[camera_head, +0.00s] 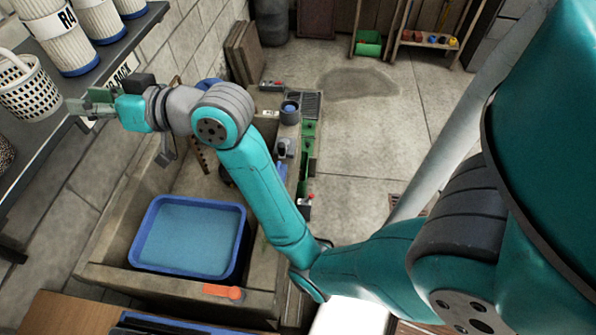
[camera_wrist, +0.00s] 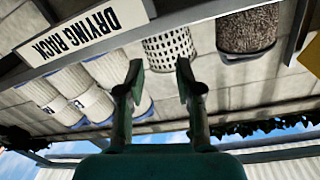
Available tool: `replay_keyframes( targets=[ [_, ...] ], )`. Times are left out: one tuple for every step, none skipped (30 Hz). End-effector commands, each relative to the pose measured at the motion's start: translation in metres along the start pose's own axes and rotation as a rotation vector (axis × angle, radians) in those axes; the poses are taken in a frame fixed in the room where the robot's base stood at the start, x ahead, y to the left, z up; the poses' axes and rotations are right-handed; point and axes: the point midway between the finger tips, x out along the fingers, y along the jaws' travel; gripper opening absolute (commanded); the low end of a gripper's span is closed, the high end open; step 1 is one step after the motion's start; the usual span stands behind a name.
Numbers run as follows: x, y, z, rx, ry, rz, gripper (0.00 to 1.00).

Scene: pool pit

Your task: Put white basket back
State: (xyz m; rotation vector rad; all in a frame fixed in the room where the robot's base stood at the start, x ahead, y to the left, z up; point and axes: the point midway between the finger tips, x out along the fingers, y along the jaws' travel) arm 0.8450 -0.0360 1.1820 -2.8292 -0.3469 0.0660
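The white basket (camera_head: 30,92), a perforated cup, stands upright on the grey shelf (camera_head: 95,62) at the left edge of the head view. It also shows in the wrist view (camera_wrist: 168,48), upside down there, beyond the fingertips. My gripper (camera_head: 76,106) is just right of the basket at the shelf's edge. In the wrist view the two fingers (camera_wrist: 158,68) are apart, with nothing between them, and the basket lies ahead in the gap. I cannot tell whether a fingertip touches it.
Several white filter cartridges (camera_head: 62,38) stand beside the basket. A dark, rough cylinder (camera_wrist: 246,30) is on its other side. A "DRYING RACK" sign (camera_wrist: 88,28) is on the shelf's edge. Below, a blue tub of water (camera_head: 190,237) sits in the pit. Open floor lies right.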

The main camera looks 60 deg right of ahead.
Motion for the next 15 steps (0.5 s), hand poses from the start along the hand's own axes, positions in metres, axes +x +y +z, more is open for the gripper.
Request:
replay_keyframes(
  targets=[
    [-0.003,0.004,0.021,0.018,-0.009,0.017,0.35],
    [-0.005,0.006,0.032,0.025,-0.009,0.027,0.35],
    [-0.009,0.009,0.045,0.035,-0.01,0.04,0.35],
    [-0.011,0.011,0.056,0.041,-0.01,0.05,0.35],
    [-0.014,0.012,0.066,0.047,-0.011,0.06,0.35],
    [-0.019,0.015,0.079,0.054,-0.013,0.074,0.35],
    [-0.023,0.016,0.089,0.058,-0.014,0.086,0.35],
    [-0.027,0.018,0.099,0.062,-0.015,0.096,0.35],
    [-0.033,0.019,0.112,0.066,-0.018,0.11,0.35],
    [-0.037,0.021,0.122,0.068,-0.019,0.12,0.35],
    [-0.042,0.021,0.131,0.071,-0.021,0.13,0.35],
    [-0.049,0.023,0.144,0.072,-0.024,0.144,0.35],
    [-0.054,0.024,0.153,0.072,-0.026,0.155,0.35],
    [-0.06,0.024,0.162,0.072,-0.03,0.165,0.35],
    [-0.068,0.025,0.174,0.07,-0.033,0.178,0.35]
  ],
)
